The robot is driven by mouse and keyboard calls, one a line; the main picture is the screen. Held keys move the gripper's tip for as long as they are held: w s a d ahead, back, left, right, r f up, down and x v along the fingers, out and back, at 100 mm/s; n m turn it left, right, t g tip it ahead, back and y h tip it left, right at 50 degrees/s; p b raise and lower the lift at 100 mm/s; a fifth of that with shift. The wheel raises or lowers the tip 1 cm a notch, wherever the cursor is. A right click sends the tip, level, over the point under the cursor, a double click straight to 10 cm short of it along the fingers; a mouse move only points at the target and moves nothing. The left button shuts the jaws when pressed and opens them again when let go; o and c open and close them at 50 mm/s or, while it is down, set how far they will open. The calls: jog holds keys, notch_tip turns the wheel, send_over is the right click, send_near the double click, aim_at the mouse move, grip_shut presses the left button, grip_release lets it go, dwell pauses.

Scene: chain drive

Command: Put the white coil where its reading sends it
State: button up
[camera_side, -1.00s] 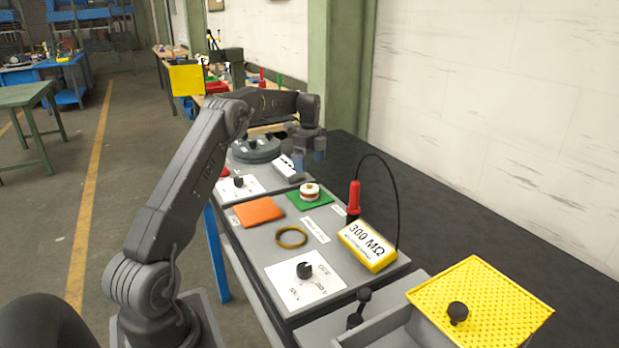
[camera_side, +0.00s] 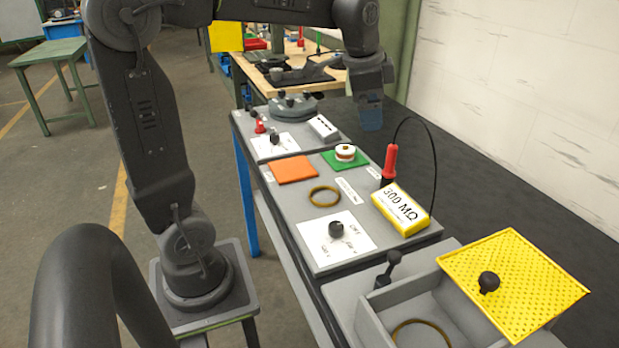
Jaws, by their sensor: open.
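The white coil (camera_side: 345,152), a white spool with a brown band, sits upright on the green pad (camera_side: 357,164). The yellow meter (camera_side: 402,208) beside it reads "300 MΩ". A red probe (camera_side: 390,161) stands behind the meter, with a black lead looping down to it. My gripper (camera_side: 370,118) hangs above and to the right of the coil in the picture, apart from it and empty. Its fingertips are small and dark, so the gap between them is hard to see.
An orange pad (camera_side: 293,169) and a brass ring (camera_side: 324,196) lie on the grey bench. A white dial plate (camera_side: 337,240) is in front. A grey bin (camera_side: 375,327) holds another ring (camera_side: 420,333); a yellow perforated lid (camera_side: 515,284) partly covers it.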

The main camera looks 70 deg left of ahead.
jog(key=s+d+f+n+t, duration=0.1)
jog(key=s+d+f+n, duration=0.1)
jog(key=s+d, duration=0.3)
jog(key=s+d+f+n+t+h, duration=0.1)
jog(key=s+d+f+n, duration=0.2)
jog(key=s, duration=0.8)
jog(key=shift+s+d+f+n, duration=0.3)
jog(key=shift+d+f, duration=0.25)
jog(key=shift+d, duration=0.65)
